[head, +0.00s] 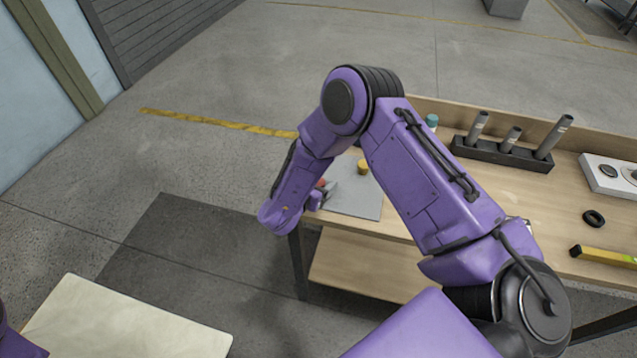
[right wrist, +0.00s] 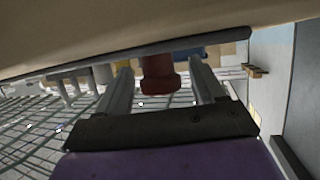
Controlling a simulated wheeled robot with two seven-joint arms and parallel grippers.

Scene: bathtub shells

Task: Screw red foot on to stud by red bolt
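A red part (head: 321,183), likely the red foot, is at the left edge of the grey mat (head: 368,204) on the wooden bench, mostly hidden by my right gripper (head: 323,194). The right wrist view looks upside down. There the red part (right wrist: 158,76) is a short cylinder with a wider rim, against the grey mat's edge. My right gripper (right wrist: 163,92) has one finger on each side of it, with a narrow gap on both sides. My left gripper is not in view. I see no stud or red bolt.
A yellow cylinder (head: 363,168) stands on the mat. A dark rack (head: 503,152) with grey cylinders, a black ring (head: 593,218) and a yellow-black tool (head: 603,257) are farther right on the bench. A cream panel (head: 130,322) is at lower left. Floor left of the bench is clear.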

